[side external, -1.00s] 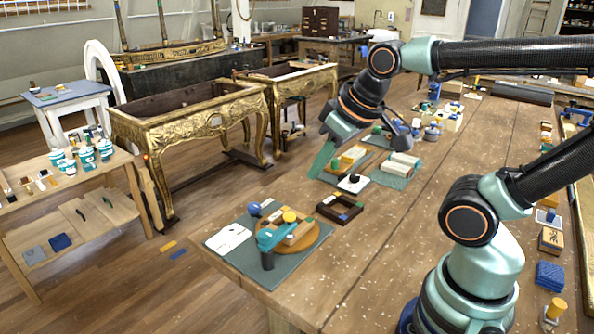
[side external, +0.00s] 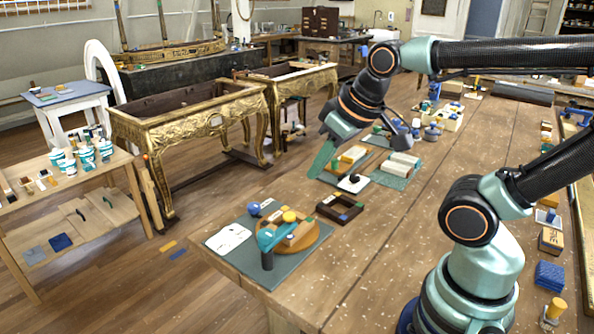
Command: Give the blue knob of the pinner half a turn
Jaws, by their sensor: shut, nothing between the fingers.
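A blue knob (side external: 253,209) shows at the back left of a round wooden board (side external: 315,236) on a green mat (side external: 222,259). A teal tool (side external: 272,236) with a dark upright handle stands at the front of the board, with a yellow knob (side external: 289,216) behind it. I take this group for the pinner; how the blue knob joins it is too small to tell. My gripper (side external: 314,176) is shut and empty, pointing down and left. In the picture it is above and right of the blue knob, apart from it.
A small dark tray (side external: 339,209) lies right of the board. White paper (side external: 229,238) lies left. The bench's centre is clear.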

